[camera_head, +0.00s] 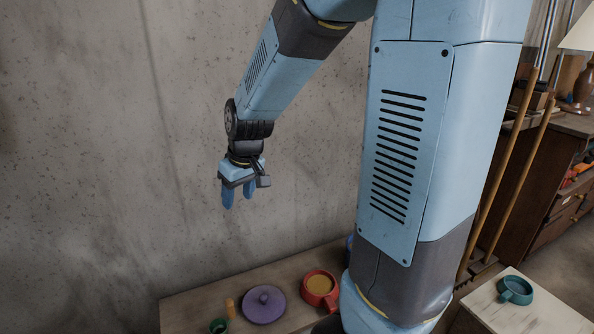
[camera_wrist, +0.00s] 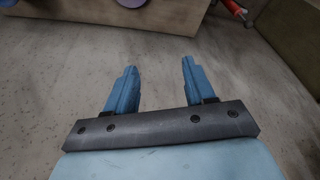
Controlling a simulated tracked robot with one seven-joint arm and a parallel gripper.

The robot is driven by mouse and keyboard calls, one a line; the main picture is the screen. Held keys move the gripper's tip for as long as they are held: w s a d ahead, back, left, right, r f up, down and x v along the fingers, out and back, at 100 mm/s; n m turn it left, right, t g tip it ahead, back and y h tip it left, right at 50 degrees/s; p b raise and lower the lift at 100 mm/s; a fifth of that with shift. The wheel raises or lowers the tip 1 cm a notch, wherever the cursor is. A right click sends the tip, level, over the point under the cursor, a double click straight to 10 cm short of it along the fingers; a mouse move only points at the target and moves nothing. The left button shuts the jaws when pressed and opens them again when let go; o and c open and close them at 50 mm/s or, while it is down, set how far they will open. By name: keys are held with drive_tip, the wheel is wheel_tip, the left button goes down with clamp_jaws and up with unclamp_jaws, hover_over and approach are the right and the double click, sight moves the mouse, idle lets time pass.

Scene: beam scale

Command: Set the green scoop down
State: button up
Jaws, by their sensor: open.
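A small green cup-like piece (camera_head: 219,326), which looks like the green scoop, is on the bench at the bottom edge of the head view, partly cut off. A short tan stub (camera_head: 230,308) stands by it; I cannot tell whether it is its handle. My gripper is well above it and not touching it.
A purple round disc with a knob (camera_head: 264,304) and a red handled bowl with tan contents (camera_head: 320,288) sit on the bench (camera_head: 185,310). A teal handled cup (camera_head: 515,290) sits on a separate light table (camera_head: 560,322) at right. The wrist view shows bare floor below the fingers.

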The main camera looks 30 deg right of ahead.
drive_tip(key=s+d+r+m+t, duration=0.1)
drive_tip(key=s+d+r+m, duration=0.1)
drive_tip(key=s+r, duration=0.4)
drive_tip(key=s+d+r+m+t+h, duration=0.1)
drive_tip(key=s+d+r+m, duration=0.1)
drive_tip(key=s+d+r, duration=0.2)
drive_tip(key=s+r, duration=0.3)
drive_tip(key=s, duration=0.5)
drive_tip(key=shift+s+d+r+t, duration=0.15)
drive_tip(key=shift+d+t, duration=0.05)
drive_tip(key=shift+t, duration=0.1)
